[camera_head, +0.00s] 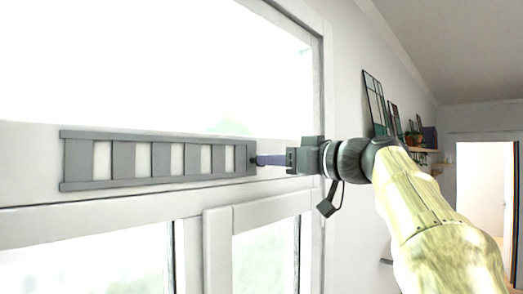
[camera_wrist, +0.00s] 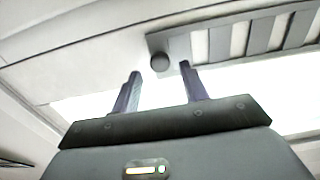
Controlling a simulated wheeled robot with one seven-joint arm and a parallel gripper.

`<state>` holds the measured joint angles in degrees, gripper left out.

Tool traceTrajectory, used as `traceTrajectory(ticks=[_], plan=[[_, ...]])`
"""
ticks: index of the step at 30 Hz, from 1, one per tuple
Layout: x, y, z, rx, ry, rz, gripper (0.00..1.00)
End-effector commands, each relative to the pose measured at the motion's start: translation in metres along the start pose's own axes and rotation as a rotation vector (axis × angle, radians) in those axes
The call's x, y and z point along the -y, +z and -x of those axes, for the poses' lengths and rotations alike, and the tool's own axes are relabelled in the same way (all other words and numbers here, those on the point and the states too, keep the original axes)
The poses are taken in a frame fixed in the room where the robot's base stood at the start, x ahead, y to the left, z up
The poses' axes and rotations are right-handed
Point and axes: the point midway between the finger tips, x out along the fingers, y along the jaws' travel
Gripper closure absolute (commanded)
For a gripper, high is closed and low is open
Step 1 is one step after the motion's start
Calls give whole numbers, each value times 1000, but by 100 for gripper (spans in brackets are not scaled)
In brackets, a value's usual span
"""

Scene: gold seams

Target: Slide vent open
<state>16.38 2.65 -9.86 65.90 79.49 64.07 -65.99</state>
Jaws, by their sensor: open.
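The grey slatted vent (camera_head: 133,169) is mounted on the white window frame, with pale gaps between its grey slats. It also shows at the upper right of the wrist view (camera_wrist: 222,45). A small round knob (camera_wrist: 160,62) sits at the vent's near end. My gripper (camera_head: 258,160) is at the vent's right end in the head view. In the wrist view my gripper (camera_wrist: 160,82) has its two fingers spread apart, with the knob between and just beyond the tips. I cannot tell whether a finger touches the vent. Nothing is held.
Window panes (camera_head: 150,60) lie above and below the vent. A raised window frame edge (camera_head: 215,240) stands below it. A wall with framed pictures (camera_head: 375,103) and a shelf (camera_head: 425,150) is at the right, behind my arm. A doorway (camera_head: 483,185) is farther right.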

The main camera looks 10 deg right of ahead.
Motion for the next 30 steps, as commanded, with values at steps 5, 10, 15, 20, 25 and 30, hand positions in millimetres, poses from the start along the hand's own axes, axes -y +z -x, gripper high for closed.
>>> traceTrajectory(ticks=[5, 10, 15, 20, 25, 30], plan=[[0, -3, -31, 2, -3, -3, 56], [0, -2, -45, 1, -1, -1, 56], [0, 0, -47, 0, 0, 0, 56], [0, 0, -47, 0, 0, 0, 62], [0, 0, -47, 0, 0, -1, 95], [0, 0, -46, 0, 0, -1, 100]])
